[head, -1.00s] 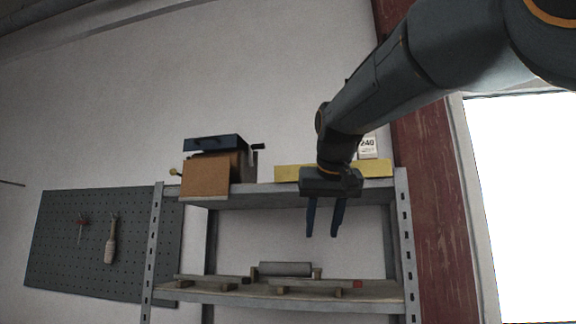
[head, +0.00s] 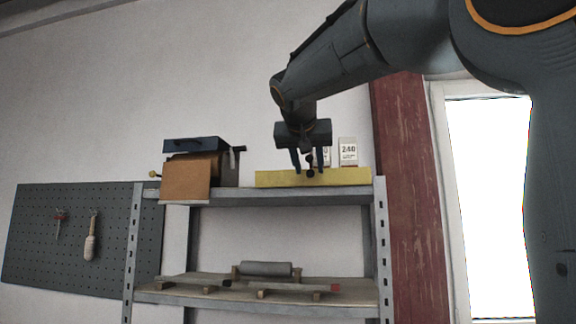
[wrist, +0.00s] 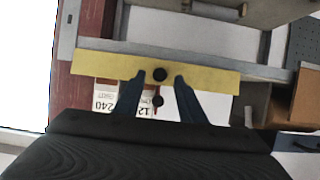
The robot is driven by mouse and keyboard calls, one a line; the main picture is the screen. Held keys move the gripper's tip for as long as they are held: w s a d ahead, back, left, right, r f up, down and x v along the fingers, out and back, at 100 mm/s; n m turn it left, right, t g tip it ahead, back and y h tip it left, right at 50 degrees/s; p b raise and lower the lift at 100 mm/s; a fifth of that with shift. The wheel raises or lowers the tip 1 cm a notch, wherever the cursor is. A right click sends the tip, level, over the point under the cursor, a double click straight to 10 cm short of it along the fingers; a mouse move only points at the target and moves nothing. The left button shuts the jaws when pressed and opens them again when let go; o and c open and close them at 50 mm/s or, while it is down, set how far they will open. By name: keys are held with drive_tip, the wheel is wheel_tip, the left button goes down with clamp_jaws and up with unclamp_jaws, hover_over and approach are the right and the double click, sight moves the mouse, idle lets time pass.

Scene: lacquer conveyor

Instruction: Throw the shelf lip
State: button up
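The shelf lip is a yellow bar (head: 345,178) along the front edge of the top shelf; in the wrist view it is a yellow strip (wrist: 215,74) across the picture. A black knob (wrist: 158,74) shows against it, and a second dark knob (wrist: 157,101) shows just beyond its edge. My gripper (head: 308,171) points down at the lip with its fingers apart. In the wrist view, the fingertips (wrist: 160,76) lie either side of the first knob, with a gap visible on each side. I cannot tell how deep the fingers reach.
Small boxes, one marked 240 (head: 348,152), stand behind the lip. A brown box (head: 186,178) and dark blue case (head: 193,144) sit at the shelf's left. A grey roller (head: 266,268) lies on the lower shelf. A pegboard (head: 75,240) hangs left; a red post (head: 408,190) stands right.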

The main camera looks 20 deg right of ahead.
drive_tip(key=shift+w+d+f, duration=0.25)
drive_tip(key=shift+w+d, duration=0.1)
drive_tip(key=shift+w, duration=0.15)
clamp_jaws()
drive_tip(key=shift+w+d+r+g+p, duration=0.1)
drive_tip(key=shift+r+g+p, duration=0.25)
drive_tip(key=shift+p, duration=0.85)
drive_tip(key=shift+w+d+r+g+y+p, duration=0.15)
drive_tip(key=shift+g+y+p, duration=0.15)
drive_tip(key=shift+p, duration=0.55)
unclamp_jaws()
